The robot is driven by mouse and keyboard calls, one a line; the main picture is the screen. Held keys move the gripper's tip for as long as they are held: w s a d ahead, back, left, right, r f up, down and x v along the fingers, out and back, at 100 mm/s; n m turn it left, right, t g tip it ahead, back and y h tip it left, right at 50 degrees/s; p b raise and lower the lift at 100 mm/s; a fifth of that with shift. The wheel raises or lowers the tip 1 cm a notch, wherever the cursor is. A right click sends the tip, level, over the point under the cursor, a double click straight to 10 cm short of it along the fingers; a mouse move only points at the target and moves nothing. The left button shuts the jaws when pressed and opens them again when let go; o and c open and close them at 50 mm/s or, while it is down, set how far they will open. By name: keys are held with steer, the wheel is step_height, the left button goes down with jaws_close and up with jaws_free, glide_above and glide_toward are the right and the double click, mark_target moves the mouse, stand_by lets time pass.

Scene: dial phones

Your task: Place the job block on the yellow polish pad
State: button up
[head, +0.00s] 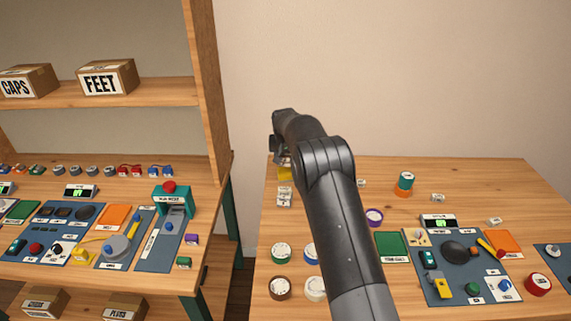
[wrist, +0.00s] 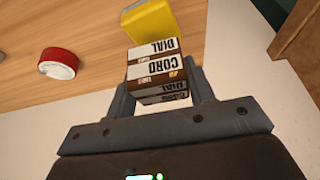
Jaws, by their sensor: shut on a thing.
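My gripper (wrist: 158,84) is shut on a small white and brown block (wrist: 157,66) printed with CORD and DIAL, likely the job block. Its lower part lies between the fingers. A thick yellow piece (wrist: 151,20), likely the polish pad, sits on the wood just beyond the block in the wrist view. The two overlap there, and I cannot tell whether they touch. In the head view the yellow piece (head: 285,174) is at the back left of the right table. My arm hides most of the gripper and the held block there.
White labelled blocks (head: 284,196) stand near the yellow piece. A red round container (wrist: 58,63) lies left in the wrist view. A shelf post (head: 206,80) rises left.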

mark_target(286, 164)
steer(key=shift+f, duration=1.7)
steer(key=shift+f, duration=0.15)
steer(key=o, duration=1)
